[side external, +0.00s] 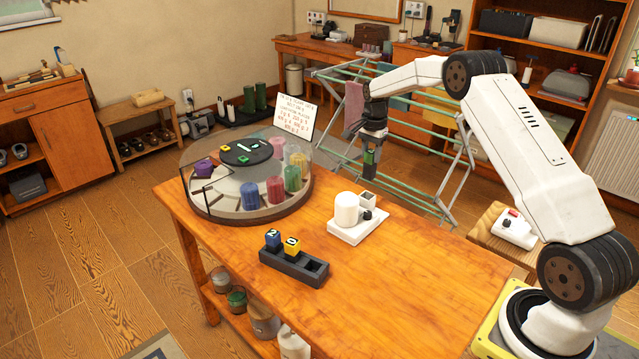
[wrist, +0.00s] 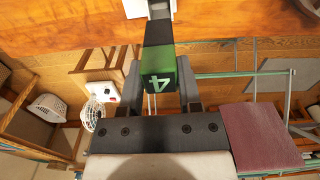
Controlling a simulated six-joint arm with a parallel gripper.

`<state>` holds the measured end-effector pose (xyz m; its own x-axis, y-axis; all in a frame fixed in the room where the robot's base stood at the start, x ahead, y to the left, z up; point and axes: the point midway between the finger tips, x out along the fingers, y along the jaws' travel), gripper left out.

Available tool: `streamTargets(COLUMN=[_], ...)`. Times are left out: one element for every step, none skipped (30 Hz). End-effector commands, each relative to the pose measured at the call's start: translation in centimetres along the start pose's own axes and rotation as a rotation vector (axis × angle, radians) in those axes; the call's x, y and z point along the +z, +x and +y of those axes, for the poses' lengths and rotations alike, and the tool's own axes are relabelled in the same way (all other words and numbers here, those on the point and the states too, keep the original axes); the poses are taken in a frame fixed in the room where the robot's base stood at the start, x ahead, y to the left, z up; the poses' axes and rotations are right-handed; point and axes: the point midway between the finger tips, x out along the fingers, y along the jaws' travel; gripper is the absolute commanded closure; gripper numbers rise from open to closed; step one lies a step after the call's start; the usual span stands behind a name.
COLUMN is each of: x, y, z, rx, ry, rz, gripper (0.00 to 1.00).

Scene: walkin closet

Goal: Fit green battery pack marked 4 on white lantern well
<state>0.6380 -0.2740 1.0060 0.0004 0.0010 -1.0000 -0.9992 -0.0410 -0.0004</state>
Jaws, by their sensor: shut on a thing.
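My gripper (side external: 371,150) is shut on the green battery pack (side external: 370,160), which hangs upright in the air behind and above the white lantern (side external: 347,209). In the wrist view the pack (wrist: 160,62) sits between the two fingers, with a black upper part and a white 4 on its green face. The lantern stands on a white base on the wooden table, with a small square well (side external: 368,198) at its back right and a black knob in front of it. The pack is apart from the well. The well's inside cannot be made out.
A black rack (side external: 310,280) at the table's front holds a blue block (side external: 273,239) and a yellow block (side external: 292,246). A round clear-walled carousel (side external: 216,211) with coloured pieces stands at the left. A drying rack (side external: 440,160) is behind the table. The table's right part is bare.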

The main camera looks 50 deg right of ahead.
Motion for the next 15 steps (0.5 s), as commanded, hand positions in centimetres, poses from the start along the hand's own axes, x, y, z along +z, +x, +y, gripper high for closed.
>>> streamTargets(x=[0.03, 0.03, 0.03, 0.02, 0.02, 0.02, 0.02, 0.02, 0.02, 0.02, 0.02, 0.03, 0.03, 0.03, 0.03], y=[0.63, 0.85, 1.06, 1.17, 1.24, 1.30, 1.32, 1.32, 1.32, 1.33, 1.36, 1.40, 1.46, 1.51, 1.62], z=[0.04, 0.03, 0.02, 0.01, 0.00, -0.01, -0.01, -0.01, -0.01, -0.01, -0.01, 0.00, 0.00, 0.00, 0.00], rx=[0.002, 0.002, 0.001, 0.000, 0.000, -0.001, -0.001, -0.001, -0.001, -0.001, -0.001, 0.000, 0.000, 0.000, 0.000], ry=[0.000, 0.000, 0.000, 0.000, 0.000, 0.000, 0.000, 0.000, 0.000, 0.000, 0.000, 0.000, 0.000, 0.000, 0.000], rz=[-0.001, -0.001, -0.001, 0.000, 0.000, 0.000, 0.000, 0.000, 0.000, 0.000, 0.000, 0.000, 0.000, 0.000, 0.000], gripper=[1.00, 1.00, 1.00, 1.00, 1.00, 1.00, 1.00, 1.00, 1.00, 1.00, 1.00, 1.00, 1.00, 1.00, 1.00])
